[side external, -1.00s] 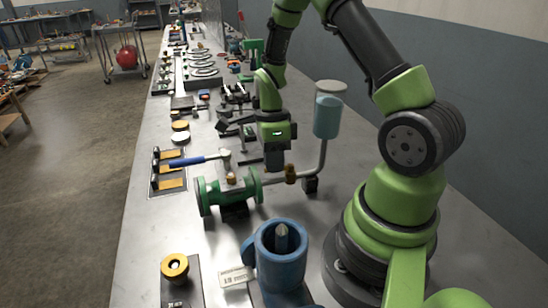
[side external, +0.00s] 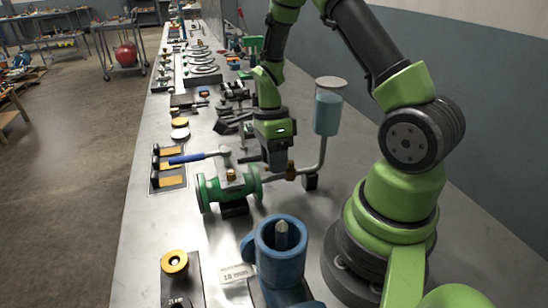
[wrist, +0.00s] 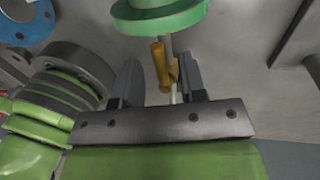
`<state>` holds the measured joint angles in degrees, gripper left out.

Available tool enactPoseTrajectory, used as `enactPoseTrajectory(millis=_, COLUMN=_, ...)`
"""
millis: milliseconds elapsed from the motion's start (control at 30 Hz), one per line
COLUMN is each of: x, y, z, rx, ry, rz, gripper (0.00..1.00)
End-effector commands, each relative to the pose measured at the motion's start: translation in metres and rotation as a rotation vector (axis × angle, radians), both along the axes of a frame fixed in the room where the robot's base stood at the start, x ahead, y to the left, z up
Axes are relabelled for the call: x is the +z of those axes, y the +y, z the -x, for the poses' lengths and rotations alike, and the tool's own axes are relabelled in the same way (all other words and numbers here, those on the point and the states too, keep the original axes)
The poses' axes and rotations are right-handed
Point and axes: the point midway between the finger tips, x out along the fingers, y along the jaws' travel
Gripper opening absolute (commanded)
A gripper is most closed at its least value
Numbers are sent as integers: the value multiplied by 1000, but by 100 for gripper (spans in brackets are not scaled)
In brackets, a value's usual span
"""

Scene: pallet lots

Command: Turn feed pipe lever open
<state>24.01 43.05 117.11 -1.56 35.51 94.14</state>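The feed pipe (side external: 316,160) runs from a pale blue cup-topped reservoir (side external: 328,113) down to the green flanged valve body (side external: 228,190). A brass fitting (side external: 291,171) sits on the pipe just right of the green flange. In the wrist view a brass-yellow lever (wrist: 160,66) stands by the pipe, below the green flange (wrist: 160,15). My gripper (wrist: 162,82) is open, with one finger on each side of the lever and pipe. A gap shows between the lever and each finger. In the side view my gripper (side external: 279,160) points down beside the fitting, which it partly hides.
A blue cylindrical housing (side external: 280,255) stands in front, near a labelled card (side external: 236,273). A black plate with a brass ring (side external: 175,263) is at front left. Bare bench (side external: 150,225) lies left of the valve.

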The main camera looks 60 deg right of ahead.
Motion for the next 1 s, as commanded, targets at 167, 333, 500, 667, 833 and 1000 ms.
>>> enactPoseTrajectory(millis=167, x=0, y=0, z=0, rx=-1, ry=0, rz=0, gripper=38)
enactPoseTrajectory(millis=333, x=11, y=-2, z=-3, rx=-3, ry=-5, rz=1, gripper=38)
enactPoseTrajectory(millis=500, x=44, y=-7, z=-8, rx=-2, ry=-8, rz=3, gripper=38)
enactPoseTrajectory(millis=667, x=73, y=-11, z=-11, rx=-3, ry=-7, rz=3, gripper=38)
enactPoseTrajectory(millis=833, x=92, y=-13, z=-14, rx=-1, ry=-3, rz=2, gripper=38)
enactPoseTrajectory(millis=1000, x=98, y=-14, z=-14, rx=-1, ry=0, rz=0, gripper=38)
